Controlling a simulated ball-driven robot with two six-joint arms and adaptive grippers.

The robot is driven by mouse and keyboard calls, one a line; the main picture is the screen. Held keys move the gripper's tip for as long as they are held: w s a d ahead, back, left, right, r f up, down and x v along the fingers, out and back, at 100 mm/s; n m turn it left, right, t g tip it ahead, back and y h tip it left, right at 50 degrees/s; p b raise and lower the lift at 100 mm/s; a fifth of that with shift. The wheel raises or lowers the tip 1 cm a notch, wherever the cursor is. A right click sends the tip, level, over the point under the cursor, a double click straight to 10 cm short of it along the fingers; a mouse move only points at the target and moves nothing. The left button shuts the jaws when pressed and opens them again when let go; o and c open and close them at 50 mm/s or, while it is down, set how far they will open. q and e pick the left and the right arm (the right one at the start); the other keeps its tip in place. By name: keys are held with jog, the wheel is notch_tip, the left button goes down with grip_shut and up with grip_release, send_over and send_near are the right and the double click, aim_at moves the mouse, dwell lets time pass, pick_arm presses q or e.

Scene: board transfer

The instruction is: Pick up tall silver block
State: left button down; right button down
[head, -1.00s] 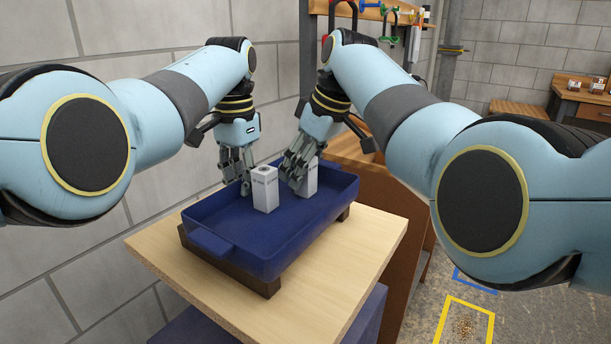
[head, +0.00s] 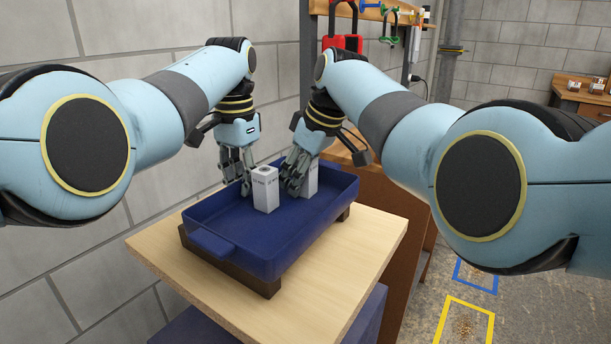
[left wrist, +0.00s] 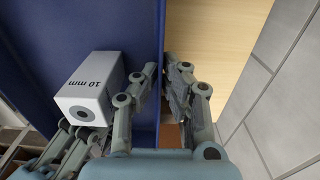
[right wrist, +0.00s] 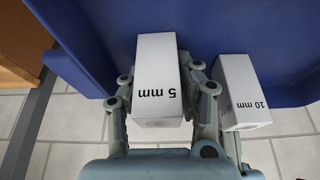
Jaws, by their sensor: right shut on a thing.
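Two silver-grey box-shaped blocks stand in the blue tray (head: 225,222). The block marked 5 mm (right wrist: 155,62) is between the fingers of my right gripper (head: 292,188), which is shut on it; in the head view this block (head: 311,180) is partly hidden by those fingers. The block marked 10 mm (head: 265,189) stands free to its left; it also shows in the left wrist view (left wrist: 92,88) and right wrist view (right wrist: 236,85). My left gripper (left wrist: 161,68) is open, with the tray's wall between its fingers and the 10 mm block close beside it.
The tray rests on dark supports on a light wooden table (head: 335,255). A block wall is close on the left. A wooden bench with tools stands behind. Blue and yellow floor markings (head: 465,318) lie to the right. The tray's front part is bare.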

pick_arm(q)
jog(key=shift+r, duration=0.1)
pick_arm(e)
jog(key=shift+d+f, duration=0.2)
jog(key=shift+f, duration=0.05)
pick_arm(q)
jog(key=shift+w, duration=0.1)
pick_arm(e)
notch_tip(320, 180, up, 10)
jog(key=shift+a+r, duration=0.1)
jog(key=shift+r, duration=0.05)
pick_arm(q)
jog(key=c, duration=1.4)
grip_release()
